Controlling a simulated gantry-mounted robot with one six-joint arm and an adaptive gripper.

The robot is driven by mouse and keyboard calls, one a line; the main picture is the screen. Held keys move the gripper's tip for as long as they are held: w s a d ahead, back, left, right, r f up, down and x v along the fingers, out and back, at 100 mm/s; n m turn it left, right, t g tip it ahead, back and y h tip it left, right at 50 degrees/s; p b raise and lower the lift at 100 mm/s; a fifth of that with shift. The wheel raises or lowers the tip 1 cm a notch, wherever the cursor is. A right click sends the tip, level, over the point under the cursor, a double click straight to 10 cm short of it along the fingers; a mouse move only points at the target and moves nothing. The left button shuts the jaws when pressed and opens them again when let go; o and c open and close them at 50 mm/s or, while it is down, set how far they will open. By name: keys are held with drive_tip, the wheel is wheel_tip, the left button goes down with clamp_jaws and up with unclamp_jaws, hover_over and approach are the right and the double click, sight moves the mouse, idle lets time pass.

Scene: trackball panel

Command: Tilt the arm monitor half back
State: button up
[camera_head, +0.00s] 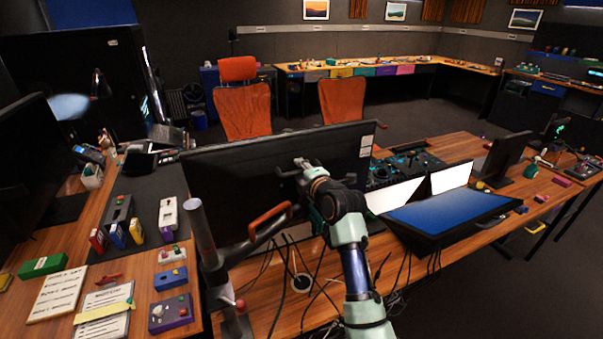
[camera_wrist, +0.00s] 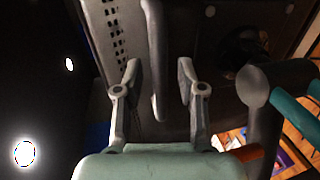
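The arm monitor (camera_head: 240,180) stands with its dark back towards me in the middle of the head view, above the wooden desk. A grey column (camera_head: 201,235) with a jointed arm stands at its lower left. My gripper (camera_head: 301,168) is at the monitor's back, right of its middle. In the wrist view, the monitor's back (camera_wrist: 205,50) is close, with vent holes. My gripper's two fingers (camera_wrist: 158,78) are apart, one on each side of a grey upright bar (camera_wrist: 154,50). Gaps show between bar and fingers. Whether the fingertips touch the back is unclear.
An orange handle (camera_head: 270,221) stands close left of my gripper. Tilted blue-and-white screens (camera_head: 450,210) stand to the right. Cables (camera_head: 310,275) hang below the monitor. Small boxes and papers lie on the left desk. Two orange chairs (camera_head: 243,109) stand behind.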

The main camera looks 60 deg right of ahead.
clamp_jaws()
drive_tip(key=shift+f, duration=0.1)
drive_tip(key=shift+s+a+f+b, duration=0.1)
drive_tip(key=shift+f+b, duration=0.15)
drive_tip(key=shift+b, duration=0.55)
drive_tip(key=shift+s+a+t+h+b, duration=0.15)
drive_tip(key=shift+t+h+b, duration=0.25)
drive_tip(key=shift+b, duration=0.35)
drive_tip(key=shift+s+a+t+b, duration=0.25)
drive_tip(key=shift+s+t+b, duration=0.05)
drive_tip(key=shift+b, duration=0.5)
drive_tip(key=shift+s+r, duration=0.1)
drive_tip(key=shift+r, duration=0.2)
unclamp_jaws()
drive_tip(key=shift+a+f, duration=0.1)
drive_tip(key=shift+s, duration=0.1)
